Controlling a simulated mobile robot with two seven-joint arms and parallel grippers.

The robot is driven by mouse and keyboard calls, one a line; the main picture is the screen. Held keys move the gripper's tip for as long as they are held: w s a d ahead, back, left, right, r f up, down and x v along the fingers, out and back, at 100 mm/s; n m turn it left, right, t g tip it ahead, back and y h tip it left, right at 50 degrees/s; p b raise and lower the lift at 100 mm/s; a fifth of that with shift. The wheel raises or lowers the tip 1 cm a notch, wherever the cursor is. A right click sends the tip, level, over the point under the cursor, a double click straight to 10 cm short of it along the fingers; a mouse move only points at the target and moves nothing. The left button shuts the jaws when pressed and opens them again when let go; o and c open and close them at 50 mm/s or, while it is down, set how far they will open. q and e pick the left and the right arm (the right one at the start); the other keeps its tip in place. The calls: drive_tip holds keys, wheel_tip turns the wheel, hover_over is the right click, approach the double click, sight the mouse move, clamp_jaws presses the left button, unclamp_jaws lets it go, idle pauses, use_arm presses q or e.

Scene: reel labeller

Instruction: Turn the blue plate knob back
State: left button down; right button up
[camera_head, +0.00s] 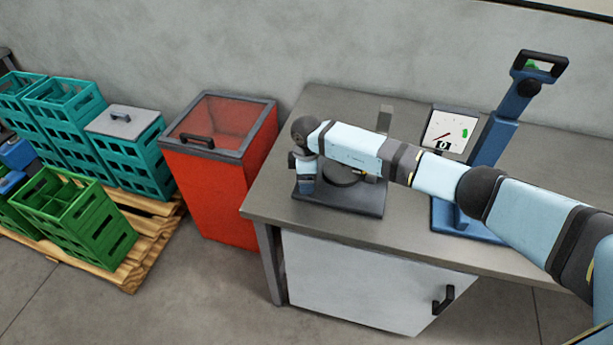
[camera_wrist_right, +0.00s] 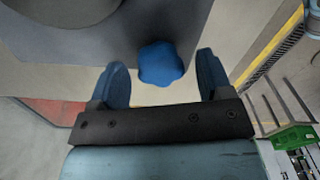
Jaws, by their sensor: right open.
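The blue plate knob (camera_wrist_right: 161,64) is a lobed knob at the edge of a dark grey plate (camera_wrist_right: 120,40) in the right wrist view. My right gripper (camera_wrist_right: 162,74) is open, with one blue finger on each side of the knob. A gap shows between the knob and each finger. In the head view my right arm reaches in from the right across the table to the left side of the dark plate (camera_head: 345,203). The knob cannot be made out there behind my wrist. My left gripper is not in view.
The plate sits on a grey table (camera_head: 265,205). To its right stand a blue lever stand (camera_head: 492,140) and a dial (camera_head: 450,132). A red bin (camera_head: 208,190) stands left of the table. Teal and green crates sit on a pallet (camera_head: 130,272) farther left.

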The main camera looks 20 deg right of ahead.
wheel_tip(320, 180, up, 14)
drive_tip(key=b, duration=0.1)
idle(0.4)
drive_tip(key=shift+f, duration=0.1)
